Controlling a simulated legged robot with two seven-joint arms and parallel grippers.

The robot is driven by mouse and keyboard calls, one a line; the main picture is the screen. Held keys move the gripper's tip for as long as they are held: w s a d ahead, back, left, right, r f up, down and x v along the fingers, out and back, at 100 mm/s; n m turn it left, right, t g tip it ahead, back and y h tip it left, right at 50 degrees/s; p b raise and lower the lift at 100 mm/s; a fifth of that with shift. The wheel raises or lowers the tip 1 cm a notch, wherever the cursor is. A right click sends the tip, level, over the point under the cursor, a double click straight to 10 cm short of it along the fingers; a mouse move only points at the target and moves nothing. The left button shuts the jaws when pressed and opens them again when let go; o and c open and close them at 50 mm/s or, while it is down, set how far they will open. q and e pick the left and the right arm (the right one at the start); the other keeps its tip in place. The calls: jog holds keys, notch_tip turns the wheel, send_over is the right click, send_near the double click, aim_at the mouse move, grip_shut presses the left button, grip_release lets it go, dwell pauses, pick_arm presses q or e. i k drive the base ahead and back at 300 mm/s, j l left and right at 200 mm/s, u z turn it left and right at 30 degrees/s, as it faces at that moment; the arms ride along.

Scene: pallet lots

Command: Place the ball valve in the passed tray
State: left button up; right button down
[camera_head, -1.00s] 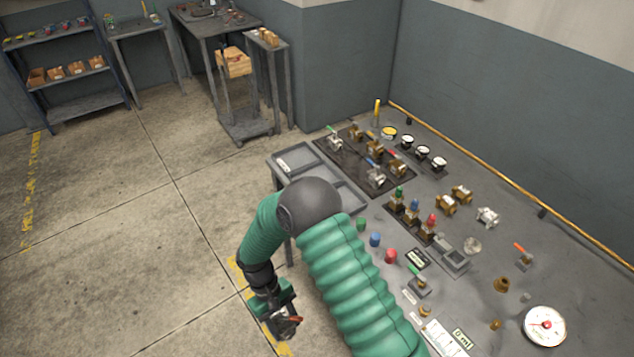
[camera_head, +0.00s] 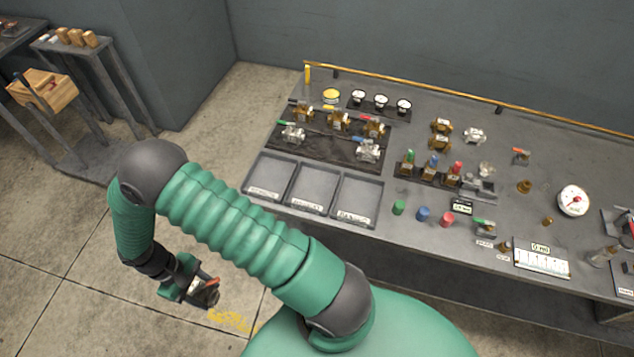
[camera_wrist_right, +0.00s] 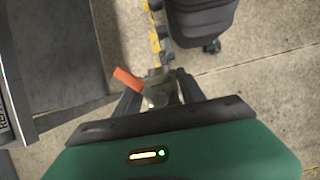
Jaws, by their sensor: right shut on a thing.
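My right gripper (camera_head: 203,295) is shut on a ball valve (camera_head: 208,289) with an orange-red handle. It holds the valve over the floor, left of and in front of the bench. In the right wrist view the handle (camera_wrist_right: 127,78) sticks out to the upper left and the metal body (camera_wrist_right: 162,93) sits between the fingers. Three shallow grey trays lie side by side at the bench's left end: left tray (camera_head: 268,177), middle tray (camera_head: 313,188), right tray (camera_head: 358,201). They look empty. Their front labels are too blurred to read surely. My left gripper is not in view.
Several valves stand on a dark mat (camera_head: 330,151) behind the trays. Green, blue and red caps (camera_head: 423,213) lie right of them. My green arm spans the space before the trays. Open floor lies left.

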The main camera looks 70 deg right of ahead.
aim_at(363, 198)
jog(key=z, duration=0.4)
jog(key=i+z, duration=0.1)
jog(key=z, duration=0.35)
jog(key=j+z, duration=0.1)
jog(key=z, duration=0.3)
jog(key=i+j+z, duration=0.1)
jog(key=z, duration=0.35)
jog(key=j+z, duration=0.1)
jog(key=z, duration=0.3)
